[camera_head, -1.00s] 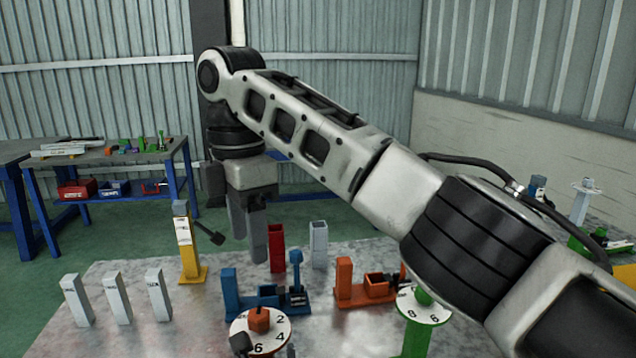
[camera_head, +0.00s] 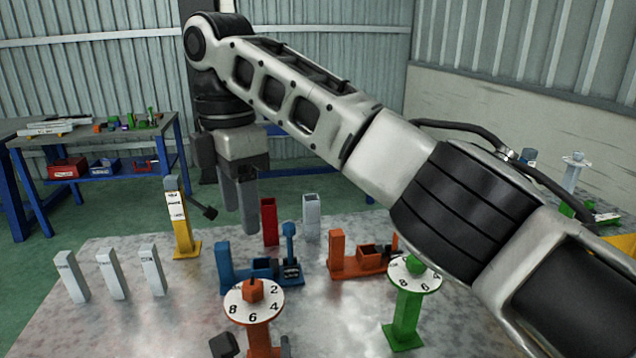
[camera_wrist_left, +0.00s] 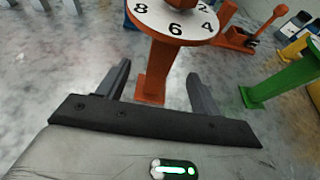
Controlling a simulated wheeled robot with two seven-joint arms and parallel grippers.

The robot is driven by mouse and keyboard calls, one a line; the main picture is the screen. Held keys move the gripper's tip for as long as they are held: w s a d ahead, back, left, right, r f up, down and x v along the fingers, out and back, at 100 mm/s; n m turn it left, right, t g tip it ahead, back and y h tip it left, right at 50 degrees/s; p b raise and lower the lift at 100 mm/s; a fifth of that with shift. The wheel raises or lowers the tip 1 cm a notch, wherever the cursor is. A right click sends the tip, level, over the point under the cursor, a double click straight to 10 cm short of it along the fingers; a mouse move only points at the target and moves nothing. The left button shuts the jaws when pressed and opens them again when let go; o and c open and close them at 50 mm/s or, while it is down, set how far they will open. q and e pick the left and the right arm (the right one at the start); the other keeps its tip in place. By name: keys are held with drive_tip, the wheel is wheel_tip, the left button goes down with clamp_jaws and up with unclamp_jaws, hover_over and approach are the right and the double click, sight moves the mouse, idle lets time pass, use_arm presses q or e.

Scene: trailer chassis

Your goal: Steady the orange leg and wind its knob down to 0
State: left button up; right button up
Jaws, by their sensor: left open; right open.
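The orange leg (camera_head: 262,337) stands upright on the metal table, with a white numbered dial (camera_head: 236,308) and an orange knob (camera_head: 252,291) on top. The numbers 8, 6, 4 and 2 show. In the left wrist view the orange leg's post (camera_wrist_left: 155,72) rises between the fingers of my left gripper (camera_wrist_left: 158,75), with a gap on both sides. In the head view only the fingertips of my left gripper (camera_head: 254,346) show, low beside the post. My right gripper (camera_head: 240,207) hangs open and empty behind and above the dial, apart from it.
A green leg (camera_head: 404,318) with its own dial stands to the right. Blue (camera_head: 262,271) and orange (camera_head: 362,262) fixtures stand behind. A yellow post (camera_head: 182,230) and several grey blocks (camera_head: 112,275) are at the left. My right arm crosses above the table.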

use_arm(q)
drive_tip(key=shift+o, duration=0.3)
drive_tip(key=o, duration=0.5)
drive_tip(key=v, duration=0.7)
drive_tip(key=shift+s, duration=0.25)
drive_tip(key=shift+s, duration=0.1)
